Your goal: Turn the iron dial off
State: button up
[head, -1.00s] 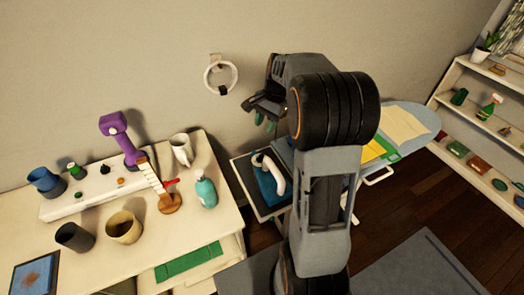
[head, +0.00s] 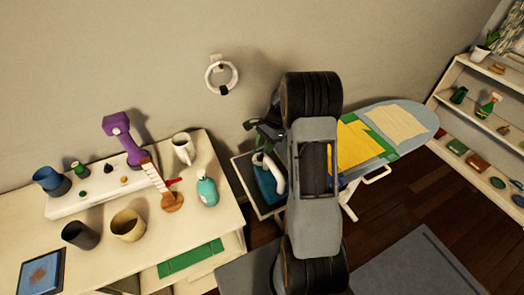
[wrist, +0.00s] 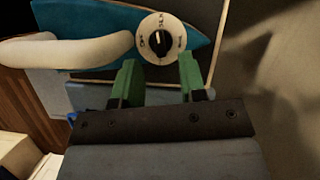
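The iron is blue with a white handle. In the head view the iron (head: 267,183) sits on a tray at the left end of the ironing board, partly hidden by my arm. In the wrist view the iron's blue body (wrist: 205,42) shows at the top, with its white handle at left. The round white iron dial (wrist: 161,38) has a black pointer at its middle and small dark marks. My gripper (wrist: 158,75) has green fingertips spread apart, just below the dial in the wrist view. Nothing is between the fingers. I cannot tell whether they touch the dial.
The ironing board (head: 415,116) with yellow and cream cloths extends right. A table (head: 110,262) with cups, a purple object and a teal bottle (head: 207,191) stands left. A white ring (head: 221,76) hangs on the wall behind. A shelf (head: 455,100) stands far right.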

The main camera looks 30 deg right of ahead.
aim_at(261, 154)
jog(key=shift+x, duration=1.85)
jog(key=shift+c, duration=0.4)
grip_shut()
